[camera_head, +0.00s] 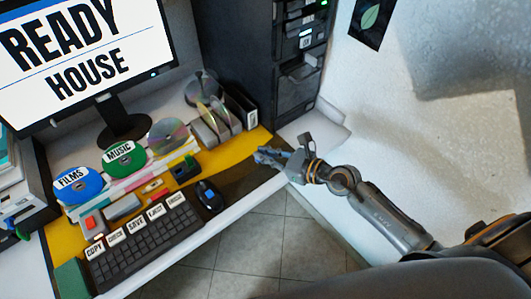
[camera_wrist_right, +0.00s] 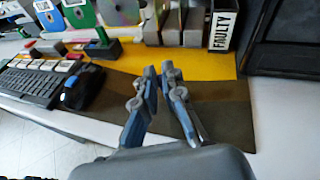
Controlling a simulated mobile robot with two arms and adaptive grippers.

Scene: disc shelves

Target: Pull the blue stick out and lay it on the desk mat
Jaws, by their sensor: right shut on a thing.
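My right gripper (camera_head: 264,154) is over the right end of the desk, above the dark part of the desk mat (camera_head: 238,177). In the right wrist view its fingers (camera_wrist_right: 160,72) are close together, with a narrow gap between the tips, over the mat (camera_wrist_right: 228,112). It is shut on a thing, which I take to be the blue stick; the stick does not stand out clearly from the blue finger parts. A small dark holder (camera_head: 186,169) stands left of the gripper; in the wrist view a green stick (camera_wrist_right: 103,37) rises from it. My left gripper is not in view.
A black mouse (camera_head: 209,196) and a keyboard (camera_head: 147,238) lie left of the gripper. Discs in stands, including a green one (camera_head: 124,158), and a holder marked FAULTY (camera_wrist_right: 222,28) line the back. A dark cabinet (camera_head: 297,85) stands behind. The mat's right end is clear.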

